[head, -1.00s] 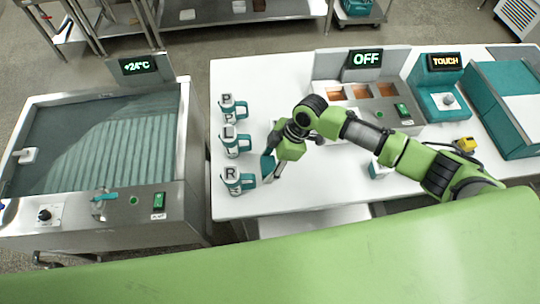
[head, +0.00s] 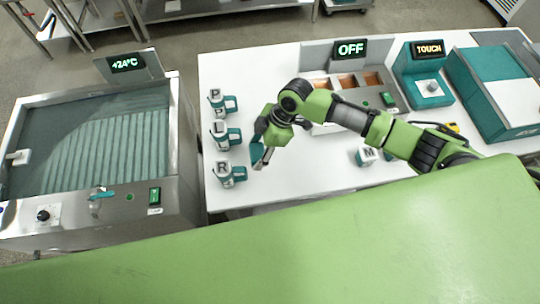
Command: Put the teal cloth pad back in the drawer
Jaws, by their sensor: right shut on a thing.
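My right gripper (head: 262,157) is low over the left part of the white table, close to the jugs. It is shut on a teal piece (head: 257,143), which looks like the teal cloth pad; my gripper hides part of it. I cannot tell whether the pad touches the table. No drawer can be made out clearly; my green body covers the table's front side. My left gripper is not in view.
Several white and teal lettered jugs, one marked R (head: 225,174), stand along the left of the white table (head: 300,175). A white block marked M (head: 366,156) lies below my forearm.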

